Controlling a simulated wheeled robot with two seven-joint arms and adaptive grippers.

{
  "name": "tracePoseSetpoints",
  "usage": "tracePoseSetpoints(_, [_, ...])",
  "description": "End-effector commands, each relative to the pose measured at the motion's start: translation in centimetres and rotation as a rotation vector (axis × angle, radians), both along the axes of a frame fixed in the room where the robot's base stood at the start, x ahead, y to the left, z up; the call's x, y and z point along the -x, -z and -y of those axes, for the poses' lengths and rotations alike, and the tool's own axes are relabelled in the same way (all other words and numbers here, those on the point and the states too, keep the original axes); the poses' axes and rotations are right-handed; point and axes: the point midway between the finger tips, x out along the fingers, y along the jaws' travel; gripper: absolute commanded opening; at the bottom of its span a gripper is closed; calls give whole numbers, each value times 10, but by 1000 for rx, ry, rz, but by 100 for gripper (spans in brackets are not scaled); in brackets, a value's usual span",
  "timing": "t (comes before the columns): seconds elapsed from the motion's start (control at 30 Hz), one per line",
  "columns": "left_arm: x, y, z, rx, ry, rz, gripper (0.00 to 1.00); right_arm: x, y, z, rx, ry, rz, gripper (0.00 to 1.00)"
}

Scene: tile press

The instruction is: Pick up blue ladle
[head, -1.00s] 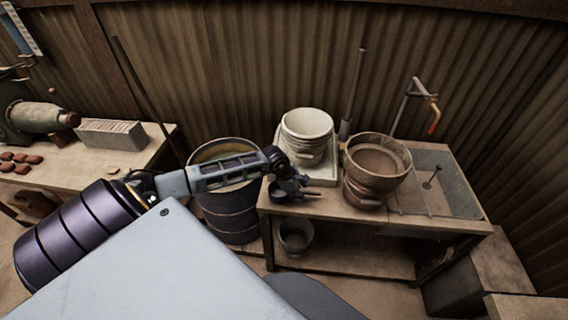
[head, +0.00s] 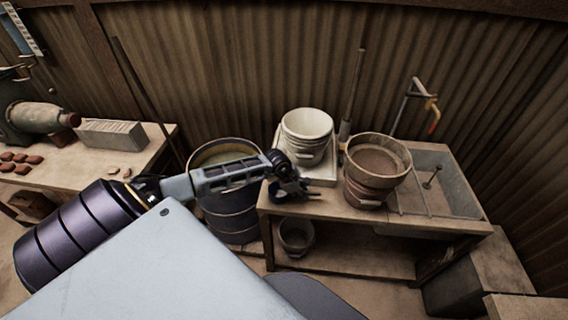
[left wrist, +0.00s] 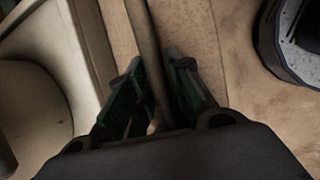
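The blue ladle's dark blue round bowl (head: 276,194) shows at the front left of the wooden stand, partly hidden by my left gripper (head: 297,187). In the left wrist view, a dark blue rim with a speckled inside (left wrist: 290,45) is at the upper right, beside the gripper. A thin brown rod, which looks like a handle (left wrist: 147,45), runs between the two fingers of my left gripper (left wrist: 162,75). The fingers stand apart on either side of it, with a small gap at the right. Where the rod joins the bowl is not visible. My right gripper is not in view.
A white bucket (head: 307,130) stands on a pale tray (head: 322,178) close behind the gripper. A brown bucket (head: 375,165) stands to the right. A dark drum (head: 232,222) is on the floor at left, and a small pail (head: 296,236) is on the lower shelf.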

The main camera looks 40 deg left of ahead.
Motion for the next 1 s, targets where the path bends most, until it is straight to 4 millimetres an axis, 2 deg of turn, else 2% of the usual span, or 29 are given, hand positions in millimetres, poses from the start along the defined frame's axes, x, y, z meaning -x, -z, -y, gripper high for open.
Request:
tracePoseSetpoints(0.03, [0,0,0,0,0,0,10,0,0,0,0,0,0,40])
tracePoseSetpoints(0.1, [0,0,0,0,0,0,1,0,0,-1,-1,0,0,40])
tracePoseSetpoints(0.13, [0,0,0,0,0,0,0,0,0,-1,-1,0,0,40])
tracePoseSetpoints(0.67, [-1,-5,0,0,1,2,0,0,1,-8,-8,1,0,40])
tracePoseSetpoints(0.87, [-1,-20,-1,-2,1,2,0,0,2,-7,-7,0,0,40])
tracePoseSetpoints(1.0, [-1,-38,-1,-2,1,4,0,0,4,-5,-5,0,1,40])
